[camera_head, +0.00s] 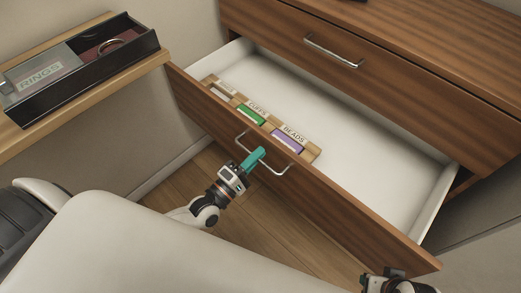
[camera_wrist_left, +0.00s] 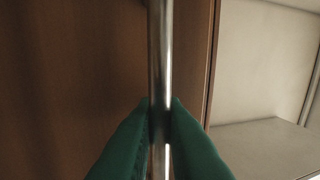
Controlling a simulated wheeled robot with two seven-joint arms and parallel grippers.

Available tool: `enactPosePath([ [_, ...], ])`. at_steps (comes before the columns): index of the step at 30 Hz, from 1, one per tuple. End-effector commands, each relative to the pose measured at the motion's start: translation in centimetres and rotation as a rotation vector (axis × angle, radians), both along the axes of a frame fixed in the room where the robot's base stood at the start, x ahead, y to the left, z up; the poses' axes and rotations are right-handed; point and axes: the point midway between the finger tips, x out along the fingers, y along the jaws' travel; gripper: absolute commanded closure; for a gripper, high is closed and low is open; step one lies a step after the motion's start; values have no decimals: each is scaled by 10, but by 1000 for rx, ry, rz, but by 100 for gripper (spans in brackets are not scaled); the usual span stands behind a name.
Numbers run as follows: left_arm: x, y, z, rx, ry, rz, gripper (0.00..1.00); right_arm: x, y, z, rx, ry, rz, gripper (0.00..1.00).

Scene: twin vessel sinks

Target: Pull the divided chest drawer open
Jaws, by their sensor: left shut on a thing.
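The divided chest drawer (camera_head: 330,207) stands pulled out from the wooden chest, its white inside showing. Its metal bar handle (camera_head: 278,168) is on the front panel. My left gripper (camera_head: 256,157), with teal fingertips, is shut on this handle. In the left wrist view the handle (camera_wrist_left: 160,60) runs upright between the two teal fingers (camera_wrist_left: 160,140), with the brown drawer front (camera_wrist_left: 70,70) behind. My right gripper (camera_head: 390,280) shows only in part at the bottom right edge, near the drawer's right front corner; its fingers cannot be made out.
A wooden holder with cards labelled CUFFS (camera_head: 251,115) and BEADS (camera_head: 288,143) lies inside along the drawer front. The rest of the drawer is bare. An upper closed drawer has its own handle (camera_head: 333,52). A black tray (camera_head: 90,75) with a RINGS label sits on a left ledge.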

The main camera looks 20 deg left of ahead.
Motion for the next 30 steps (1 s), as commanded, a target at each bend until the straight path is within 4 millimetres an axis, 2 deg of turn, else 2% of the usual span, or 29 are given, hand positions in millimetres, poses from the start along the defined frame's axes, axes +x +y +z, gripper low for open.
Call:
enactPosePath([
  [11, -2, 0, -1, 0, 1, 0, 100, 1, 0, -2, 0, -1, 0, 44],
  [12, -2, 0, -1, 1, 2, 0, 86, 1, 0, -2, 0, -1, 0, 44],
  [15, -2, 0, -1, 0, 1, 0, 72, 1, 0, -2, 0, -1, 0, 44],
  [25, -5, 2, -1, 0, 1, 0, 72, 1, 0, -1, 0, -1, 0, 44],
  [30, -27, 10, -6, 2, 5, -1, 72, 1, 0, -2, 1, -3, 0, 44],
])
